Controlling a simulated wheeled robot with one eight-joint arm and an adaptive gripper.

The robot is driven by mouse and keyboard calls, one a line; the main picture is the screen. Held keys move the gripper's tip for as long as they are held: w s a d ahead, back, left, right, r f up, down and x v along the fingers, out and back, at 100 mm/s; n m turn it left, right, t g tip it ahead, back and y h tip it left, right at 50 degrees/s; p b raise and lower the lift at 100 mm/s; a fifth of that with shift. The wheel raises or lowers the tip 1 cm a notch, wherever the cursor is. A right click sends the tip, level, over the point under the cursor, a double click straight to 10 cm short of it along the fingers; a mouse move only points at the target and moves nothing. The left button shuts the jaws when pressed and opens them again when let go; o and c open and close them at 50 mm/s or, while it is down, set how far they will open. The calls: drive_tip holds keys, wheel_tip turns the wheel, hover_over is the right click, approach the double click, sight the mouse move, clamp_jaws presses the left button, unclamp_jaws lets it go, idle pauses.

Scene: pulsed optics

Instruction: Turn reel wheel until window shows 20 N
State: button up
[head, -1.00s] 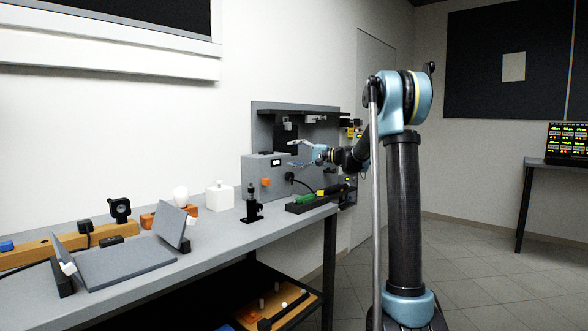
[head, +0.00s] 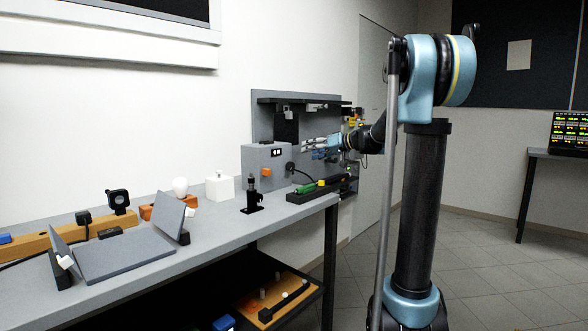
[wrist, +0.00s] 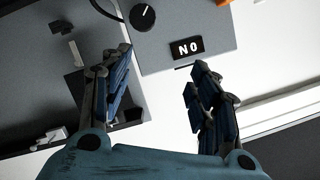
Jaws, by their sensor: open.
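My gripper (head: 310,145) is open and empty beside the grey box (head: 258,155) on the bench. In the wrist view its two blue fingers are spread apart, with the gap (wrist: 160,88) between them clear. A small black window (wrist: 187,48) on the grey panel shows white characters that read as "N0" in this tilted view, just beyond the fingertips. In the head view the window (head: 276,152) is too small to read. A black round knob with a white mark (wrist: 142,16) sits near the window, apart from the fingers. I cannot tell for certain whether it is the reel wheel.
An orange block (head: 266,172) is on the box front. A black tray (head: 315,191) with a green item lies right of the box. A black post mount (head: 252,195) and a white block (head: 220,187) stand to the left. A shelf panel (head: 262,115) rises behind.

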sight(292, 166)
drive_tip(key=s+d+f+n+t+h, duration=0.1)
drive_tip(key=s+d+n+h, duration=0.1)
drive_tip(key=s+d+n, duration=0.25)
drive_tip(key=x, duration=1.8)
drive_tip(key=shift+w+d+f, duration=0.1)
drive_tip(key=shift+w, duration=0.25)
drive_tip(key=c, duration=1.1)
